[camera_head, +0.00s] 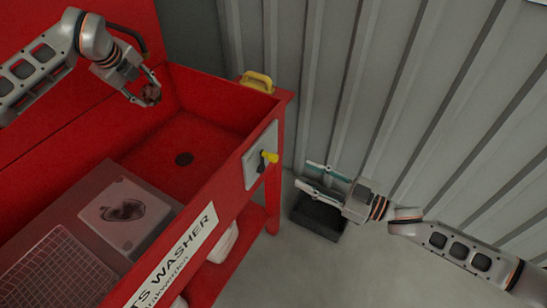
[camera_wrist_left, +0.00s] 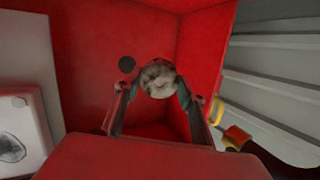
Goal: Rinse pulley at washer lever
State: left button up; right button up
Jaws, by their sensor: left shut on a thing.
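A red parts washer (camera_head: 215,108) fills the left of the head view. My left gripper (camera_head: 148,92) is shut on a small, dirty brown pulley (camera_head: 151,94) and holds it above the basin. In the left wrist view the pulley (camera_wrist_left: 158,80) sits between the fingertips and looks greyish. The washer lever (camera_head: 268,157) has a yellow tip and a black base on a grey plate on the washer's side. My right gripper (camera_head: 325,179) is open and empty, to the right of the lever and apart from it.
A pale tray with a dark stain (camera_head: 125,211) and a wire grid (camera_head: 60,270) lie at the lower left. A yellow handle (camera_head: 257,81) is on the rim. A dark bin (camera_head: 318,216) stands on the floor below my right gripper.

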aim_at(277, 160)
jog(key=x, duration=1.1)
jog(key=shift+w+a+r, duration=0.2)
jog(key=shift+a, duration=0.05)
